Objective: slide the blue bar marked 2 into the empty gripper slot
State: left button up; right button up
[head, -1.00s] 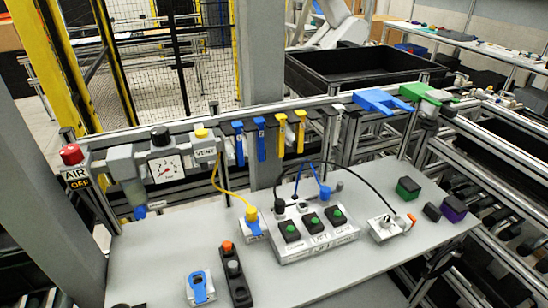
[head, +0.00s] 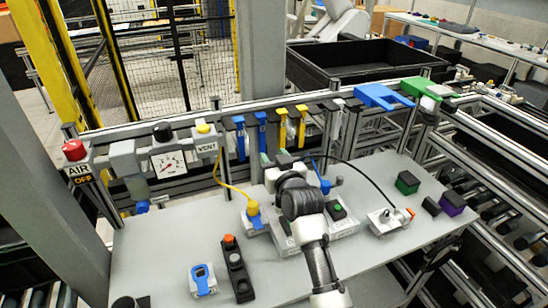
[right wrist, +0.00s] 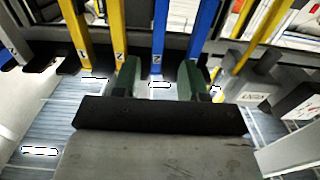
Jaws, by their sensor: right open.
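Two blue bars, a left one (head: 239,138) and a right one (head: 261,131), hang upright from the rack rail in the head view. In the right wrist view, a blue bar marked 2 (right wrist: 158,42) hangs in line with the gap between my fingers. My right gripper (head: 282,158) is open, its green fingertips below the bars; they also show in the wrist view (right wrist: 161,80). I cannot tell whether they touch the bar. Another blue bar (right wrist: 203,32) is just right of it there. I cannot clearly identify the empty slot. My left gripper is not in view.
Two yellow bars (head: 291,128) hang beside the blue ones. A yellow cable (head: 232,188) and a black cable (head: 365,178) loop over the grey panel (head: 180,245). A button box (head: 345,226) is partly behind my right arm. Blue (head: 378,95) and green (head: 422,88) brackets sit on the rail.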

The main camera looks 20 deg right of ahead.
aim_at(263, 138)
jog(key=w+b, duration=0.2)
jog(key=w, duration=0.1)
jog(key=w+b, duration=0.2)
jog(key=w, duration=0.2)
jog(key=shift+w+a+r, duration=0.1)
jog(key=shift+w+r, duration=0.1)
jog(key=shift+w, duration=0.85)
grip_shut()
jog(key=shift+r+p, duration=0.15)
jog(key=shift+p, duration=0.15)
dwell(0.4)
